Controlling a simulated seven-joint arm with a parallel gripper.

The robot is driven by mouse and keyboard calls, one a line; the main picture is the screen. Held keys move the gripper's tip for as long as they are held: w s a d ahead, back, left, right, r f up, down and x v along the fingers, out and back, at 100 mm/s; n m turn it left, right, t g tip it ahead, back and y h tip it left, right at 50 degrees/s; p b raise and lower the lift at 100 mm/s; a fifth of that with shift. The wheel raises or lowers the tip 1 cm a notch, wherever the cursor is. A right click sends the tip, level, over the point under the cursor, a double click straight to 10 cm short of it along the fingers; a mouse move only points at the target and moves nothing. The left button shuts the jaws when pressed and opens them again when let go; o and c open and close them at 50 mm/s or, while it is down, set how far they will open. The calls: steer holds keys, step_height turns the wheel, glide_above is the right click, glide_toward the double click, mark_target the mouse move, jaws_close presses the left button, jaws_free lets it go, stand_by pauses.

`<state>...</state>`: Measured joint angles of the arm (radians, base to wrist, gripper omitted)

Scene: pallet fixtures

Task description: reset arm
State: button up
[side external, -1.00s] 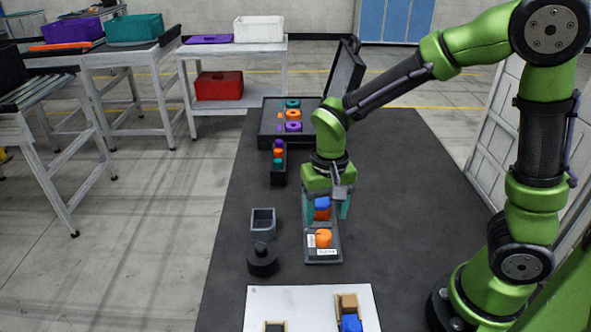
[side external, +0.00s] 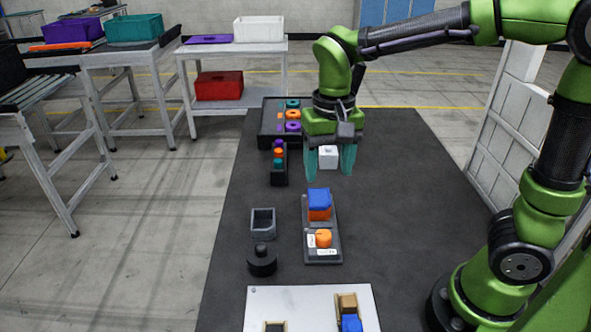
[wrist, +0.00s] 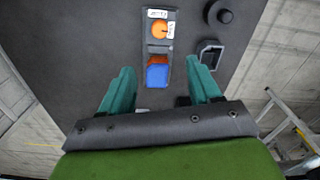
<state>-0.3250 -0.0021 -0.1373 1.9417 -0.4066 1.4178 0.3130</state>
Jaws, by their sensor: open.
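My gripper (side external: 329,172) is open, with its teal fingers spread, raised above the dark table mat. In the wrist view my gripper (wrist: 160,66) has an empty gap between its fingers. A dark pallet fixture (side external: 325,251) lies below and nearer the camera. The blue block (wrist: 157,76) also shows beyond the fingertips in the wrist view. A white block (side external: 328,157) appears between the fingers in the side view; its depth is unclear.
A grey open box (side external: 263,221) and a black round knobbed part (side external: 262,262) stand left of the pallet. A black rack (side external: 279,180) and a dark tray (side external: 266,127) with colored rings lie behind. A white board (side external: 300,300) is in front. The mat's right side is clear.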

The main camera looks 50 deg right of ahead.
steer(key=s+d+r+n+t+y, duration=0.2)
steer(key=s+r+t, duration=0.1)
steer(key=s+t, duration=0.4)
steer(key=shift+s+d+r, duration=0.2)
steer(key=shift+s+d, duration=0.15)
steer(key=shift+s, duration=0.45)
stand_by(0.3)
